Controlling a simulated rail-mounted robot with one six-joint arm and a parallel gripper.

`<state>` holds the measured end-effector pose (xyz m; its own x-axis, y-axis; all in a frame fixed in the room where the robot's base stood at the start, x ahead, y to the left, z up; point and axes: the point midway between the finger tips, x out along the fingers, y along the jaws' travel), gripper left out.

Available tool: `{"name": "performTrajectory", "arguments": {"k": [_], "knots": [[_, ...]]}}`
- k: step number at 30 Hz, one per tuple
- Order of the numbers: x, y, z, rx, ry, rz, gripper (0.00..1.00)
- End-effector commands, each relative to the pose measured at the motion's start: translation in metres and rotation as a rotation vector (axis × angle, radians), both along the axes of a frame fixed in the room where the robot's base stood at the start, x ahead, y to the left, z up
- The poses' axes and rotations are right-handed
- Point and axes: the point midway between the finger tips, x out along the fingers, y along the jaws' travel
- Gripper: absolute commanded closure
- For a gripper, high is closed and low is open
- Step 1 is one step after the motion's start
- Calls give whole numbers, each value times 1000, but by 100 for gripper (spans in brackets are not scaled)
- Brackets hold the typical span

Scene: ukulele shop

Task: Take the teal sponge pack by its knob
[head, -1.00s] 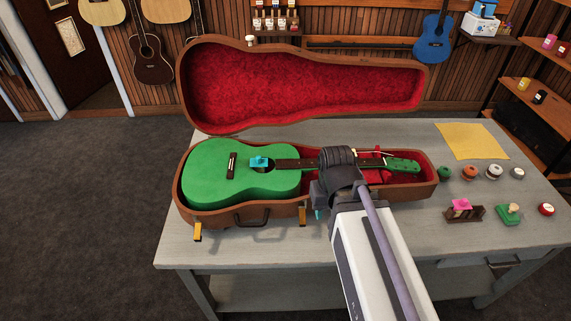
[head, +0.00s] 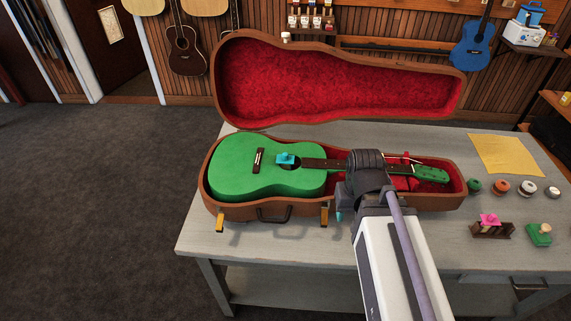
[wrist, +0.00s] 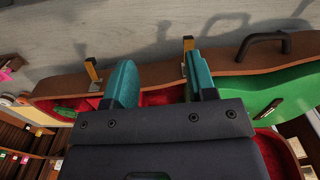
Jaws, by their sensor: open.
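The teal sponge pack (head: 285,158) sits on the green ukulele (head: 260,182), over the edge of its dark soundhole. The ukulele lies in the open brown case. The knob on the pack is too small to make out. My gripper (wrist: 160,82) is open and empty, with its two teal fingers spread apart in the wrist view. In the head view my gripper (head: 339,216) is near the case's front edge, right of and nearer than the pack and apart from it. I cannot make out the pack in the wrist view.
The case lid (head: 335,85) stands open behind. Yellow latches (head: 220,222) and a handle (head: 274,213) stick out at the case front. A pink item in a brown holder (head: 491,230), a green block (head: 539,234) and several small round pots stand at the right. The front left table is clear.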

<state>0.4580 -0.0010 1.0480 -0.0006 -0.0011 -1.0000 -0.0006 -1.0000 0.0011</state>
Motion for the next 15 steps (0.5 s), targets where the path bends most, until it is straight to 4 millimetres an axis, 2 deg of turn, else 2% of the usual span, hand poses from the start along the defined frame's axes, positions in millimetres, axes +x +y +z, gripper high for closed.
{"name": "performTrajectory", "arguments": {"k": [2,5,8,9,11,12,15], "knots": [[0,0,1,0,0,1,49],[7,14,16,0,0,34,49],[68,48,38,0,-2,118,49],[101,67,47,0,-3,213,49],[157,101,61,-1,-7,439,49],[190,122,66,-3,-9,614,49],[249,161,71,-6,-14,1028,49]]}}
